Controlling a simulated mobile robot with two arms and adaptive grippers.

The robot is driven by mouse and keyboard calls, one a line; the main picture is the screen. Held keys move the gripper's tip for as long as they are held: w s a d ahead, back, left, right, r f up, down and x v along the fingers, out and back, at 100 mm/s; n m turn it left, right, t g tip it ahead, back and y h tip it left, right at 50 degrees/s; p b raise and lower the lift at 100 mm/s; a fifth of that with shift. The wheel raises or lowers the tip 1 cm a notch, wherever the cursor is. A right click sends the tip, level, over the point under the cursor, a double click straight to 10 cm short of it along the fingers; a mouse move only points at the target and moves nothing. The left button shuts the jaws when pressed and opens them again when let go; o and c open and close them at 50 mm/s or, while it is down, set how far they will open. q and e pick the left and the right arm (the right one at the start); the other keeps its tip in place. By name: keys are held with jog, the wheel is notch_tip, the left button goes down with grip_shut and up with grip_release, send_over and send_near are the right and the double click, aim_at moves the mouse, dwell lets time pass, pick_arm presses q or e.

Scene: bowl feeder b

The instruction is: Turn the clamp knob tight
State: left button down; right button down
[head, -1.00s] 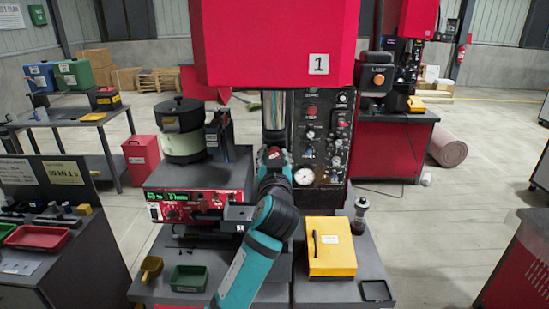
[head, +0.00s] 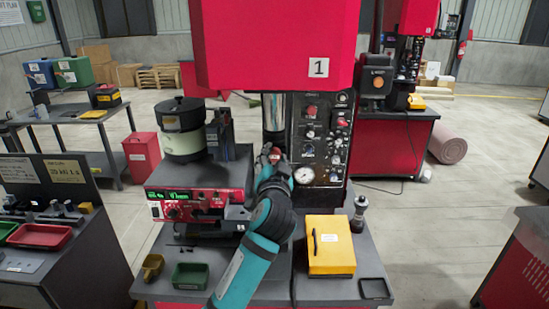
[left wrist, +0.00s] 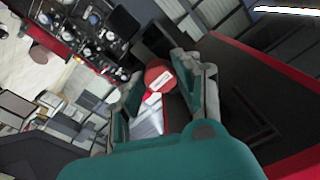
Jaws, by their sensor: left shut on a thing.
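The clamp knob (left wrist: 158,76) is red with a pale label on its face. In the left wrist view it sits between the fingers of my left gripper (left wrist: 162,82), which is shut on it. In the head view the left gripper (head: 271,161) is at the front of the press column (head: 273,112), below the red housing. Only a small red part of the knob (head: 275,153) shows there, the rest hidden by the fingers. My right gripper is not in view.
A control panel with a gauge (head: 304,174) stands close right of the gripper. A bowl feeder (head: 183,128) on a red controller (head: 190,204) is at left. A yellow box (head: 331,246), a green tray (head: 190,277) and a dark tray (head: 375,289) lie in front.

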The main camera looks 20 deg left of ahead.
pick_arm(q)
jog(key=shift+r, duration=0.1)
jog(key=c, duration=0.9)
grip_release()
jog(key=shift+c, duration=0.2)
jog(key=v, duration=1.2)
